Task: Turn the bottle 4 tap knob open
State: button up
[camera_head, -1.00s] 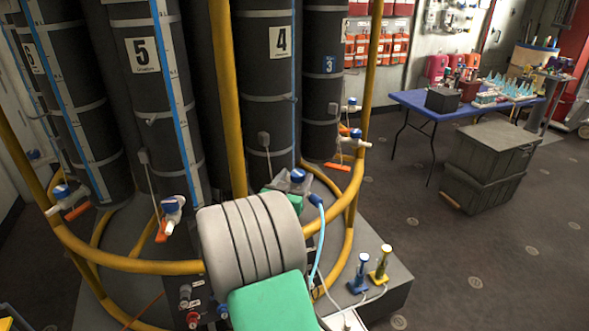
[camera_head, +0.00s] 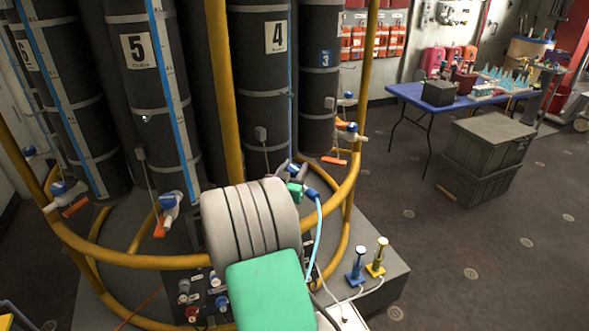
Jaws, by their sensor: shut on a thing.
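Bottle 4 (camera_head: 279,90) is a tall dark cylinder with a white "4" label, behind the yellow rail. Its tap is low at its front, mostly hidden by my gripper (camera_head: 294,170). The dark fingers are closed around the blue bottle 4 tap knob (camera_head: 293,171), of which only a little blue shows between them. A light blue hose (camera_head: 319,222) with a darker blue end hangs just right of my gripper. My grey and green arm covers the area below the tap.
Bottle 5 (camera_head: 147,90) and bottle 3 (camera_head: 318,90) stand on either side, with blue-knobbed taps and orange tags. Yellow rails (camera_head: 150,262) ring the base. Blue and yellow handles (camera_head: 366,262) stand at right. A blue table (camera_head: 425,105) and dark crates (camera_head: 487,155) are farther right.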

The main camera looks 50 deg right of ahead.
grip_shut()
jog(key=shift+w+f+b, duration=0.1)
jog(key=shift+f+b, duration=0.25)
jog(key=shift+b, duration=0.7)
jog(key=shift+m+g+b, duration=0.3)
jog(key=shift+g+b, duration=0.2)
jog(key=shift+b, duration=0.2)
jog(key=shift+r+g+b, duration=0.25)
jog(key=shift+g+b, duration=0.05)
jog(key=shift+b, duration=0.2)
jog(key=shift+r, duration=0.1)
jog(key=o, duration=1)
grip_release()
